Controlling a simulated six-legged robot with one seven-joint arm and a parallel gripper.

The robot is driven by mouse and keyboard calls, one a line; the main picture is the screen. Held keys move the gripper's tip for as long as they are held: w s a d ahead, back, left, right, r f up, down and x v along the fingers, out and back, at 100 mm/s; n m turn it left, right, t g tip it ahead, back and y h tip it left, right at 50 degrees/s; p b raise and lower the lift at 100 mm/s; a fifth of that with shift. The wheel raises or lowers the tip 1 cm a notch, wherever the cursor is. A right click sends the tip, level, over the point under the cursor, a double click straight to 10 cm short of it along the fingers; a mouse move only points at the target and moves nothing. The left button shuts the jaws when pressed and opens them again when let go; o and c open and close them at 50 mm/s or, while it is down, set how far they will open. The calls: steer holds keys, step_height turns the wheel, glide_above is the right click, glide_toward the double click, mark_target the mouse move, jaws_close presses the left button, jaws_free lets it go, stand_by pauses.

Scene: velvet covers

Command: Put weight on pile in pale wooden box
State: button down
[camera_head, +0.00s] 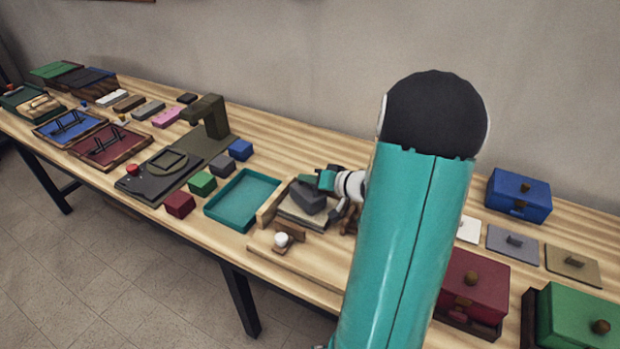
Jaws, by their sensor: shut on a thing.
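The pale wooden box (270,208) stands right of the teal tray, partly hidden by my arm. A pile of flat pale and grey sheets (298,214) lies in it. My gripper (322,195) is over the box and shut on a dark grey block, the weight (308,198). The weight is at the top of the pile. I cannot tell whether it touches the pile or hangs just above it. The right side of the box is hidden by my gripper and arm.
A white knob (282,239) stands at the box's front. The empty teal tray (242,200) lies to the left, near red (180,204), green (203,183), grey (222,164) and blue (240,150) blocks. Red (472,285), blue (519,193) and green (575,318) lidded boxes stand to the right.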

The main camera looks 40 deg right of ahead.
steer(key=shift+f, duration=0.35)
steer(key=c, duration=1.3)
jaws_free()
steer(key=shift+c, duration=0.2)
steer(key=shift+f, duration=0.15)
steer(key=v, duration=1.4)
steer(key=shift+w, duration=0.1)
